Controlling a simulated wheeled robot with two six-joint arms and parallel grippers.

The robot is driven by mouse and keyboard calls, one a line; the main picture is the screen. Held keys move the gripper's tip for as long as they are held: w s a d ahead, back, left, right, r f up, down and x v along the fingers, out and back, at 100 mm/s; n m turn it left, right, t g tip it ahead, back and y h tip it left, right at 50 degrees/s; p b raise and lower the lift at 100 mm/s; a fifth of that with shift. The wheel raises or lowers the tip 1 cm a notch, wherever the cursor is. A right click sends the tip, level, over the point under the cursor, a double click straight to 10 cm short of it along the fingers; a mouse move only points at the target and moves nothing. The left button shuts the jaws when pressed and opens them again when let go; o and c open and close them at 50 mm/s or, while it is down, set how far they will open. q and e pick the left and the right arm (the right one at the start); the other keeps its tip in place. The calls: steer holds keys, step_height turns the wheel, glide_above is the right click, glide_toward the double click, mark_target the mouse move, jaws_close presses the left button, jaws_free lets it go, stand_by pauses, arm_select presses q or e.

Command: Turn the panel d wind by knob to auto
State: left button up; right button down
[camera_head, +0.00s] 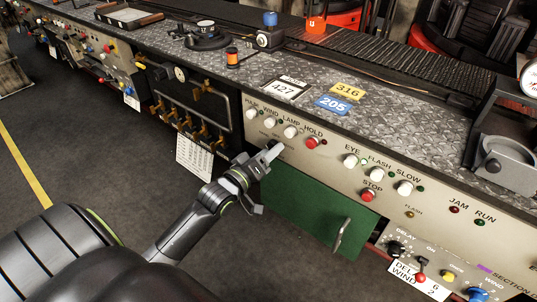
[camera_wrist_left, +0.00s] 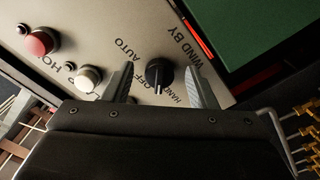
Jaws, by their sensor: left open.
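The wind by knob (camera_wrist_left: 158,75) is a small black rotary knob on the pale panel (camera_wrist_left: 103,30), seen in the left wrist view. The words WIND BY, HAND, OFF and AUTO are printed around it. Its narrow grip seems to point at OFF, though the pointer mark is hard to make out. My left gripper (camera_wrist_left: 157,66) is open, with one finger on each side of the knob and gaps on both sides. In the head view my left gripper (camera_head: 270,157) is at the panel's lower edge and hides the knob. My right gripper is not in view.
White buttons (camera_head: 290,131) and a red HOLD button (camera_head: 312,142) sit just above and right of the gripper. A green door (camera_head: 305,205) with a metal handle (camera_head: 341,235) is below. The floor in front is clear.

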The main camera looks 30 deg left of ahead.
arm_select(q)
steer(key=shift+w, duration=0.2)
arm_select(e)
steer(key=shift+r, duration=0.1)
arm_select(q)
steer(key=c, duration=1)
steer(key=shift+o, duration=0.2)
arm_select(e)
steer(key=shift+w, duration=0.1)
arm_select(q)
steer(key=shift+a+f+m+b, duration=0.15)
steer(key=shift+m+b, duration=0.45)
steer(key=shift+m, duration=2.35)
steer(key=shift+a+r+m+b, duration=0.15)
steer(key=shift+m+b, duration=0.4)
steer(key=shift+m, duration=2.45)
steer(key=shift+a+f+m+b, duration=0.15)
steer(key=shift+m+b, duration=0.45)
steer(key=shift+m, duration=2.35)
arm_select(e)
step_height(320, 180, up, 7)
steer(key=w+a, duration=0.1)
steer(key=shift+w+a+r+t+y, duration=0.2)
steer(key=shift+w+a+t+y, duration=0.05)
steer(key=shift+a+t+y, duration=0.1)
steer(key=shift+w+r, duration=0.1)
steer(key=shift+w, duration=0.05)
